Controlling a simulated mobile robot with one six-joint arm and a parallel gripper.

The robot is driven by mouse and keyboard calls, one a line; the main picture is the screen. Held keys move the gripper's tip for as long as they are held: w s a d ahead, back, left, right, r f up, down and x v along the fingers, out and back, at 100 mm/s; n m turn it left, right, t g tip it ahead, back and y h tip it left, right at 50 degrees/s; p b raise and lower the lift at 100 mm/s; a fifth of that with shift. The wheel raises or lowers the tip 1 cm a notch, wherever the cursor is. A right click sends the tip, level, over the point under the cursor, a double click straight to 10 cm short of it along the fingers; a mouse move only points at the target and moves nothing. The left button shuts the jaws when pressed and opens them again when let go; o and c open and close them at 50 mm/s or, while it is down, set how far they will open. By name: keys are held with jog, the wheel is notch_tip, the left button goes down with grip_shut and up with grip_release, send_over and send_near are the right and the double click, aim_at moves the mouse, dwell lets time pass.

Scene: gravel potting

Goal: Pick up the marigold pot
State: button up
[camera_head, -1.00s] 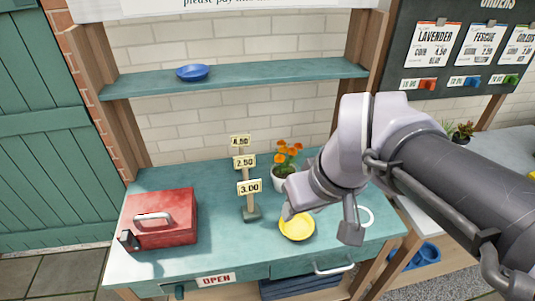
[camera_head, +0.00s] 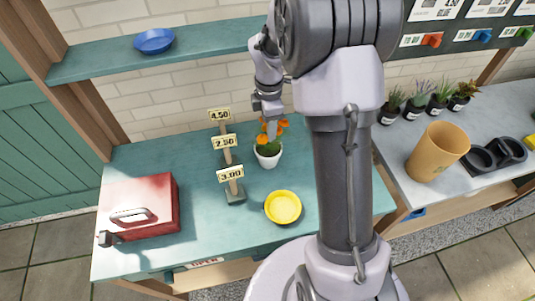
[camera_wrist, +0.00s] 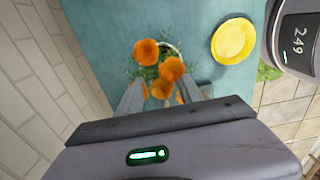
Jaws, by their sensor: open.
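The marigold pot (camera_head: 268,156) is a white pot with orange flowers and green leaves. It stands upright on the teal table, right of the price sign. In the wrist view the orange marigold flowers (camera_wrist: 160,72) fill the space just ahead of and between the fingers, and hide most of the white pot below. My gripper (camera_head: 271,122) is above the plant, pointing down, with its fingers at the flowers. In the wrist view my gripper (camera_wrist: 165,92) has its two fingers spread apart, one on each side of the blooms. I cannot tell whether they touch the flowers.
A yellow bowl (camera_head: 284,207) sits in front of the pot. A price sign (camera_head: 231,170) stands left and a red cash box (camera_head: 140,206) farther left. A shelf (camera_head: 200,47) with a blue bowl (camera_head: 155,41) is above. An orange-tan container (camera_head: 437,152) and several small plants stand on the right counter.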

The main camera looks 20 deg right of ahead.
aim_at(268, 146)
notch_tip(268, 146, down, 5)
jog(key=shift+a+f+b, duration=0.15)
jog(key=shift+b, duration=1)
jog(key=shift+c, duration=0.4)
grip_shut()
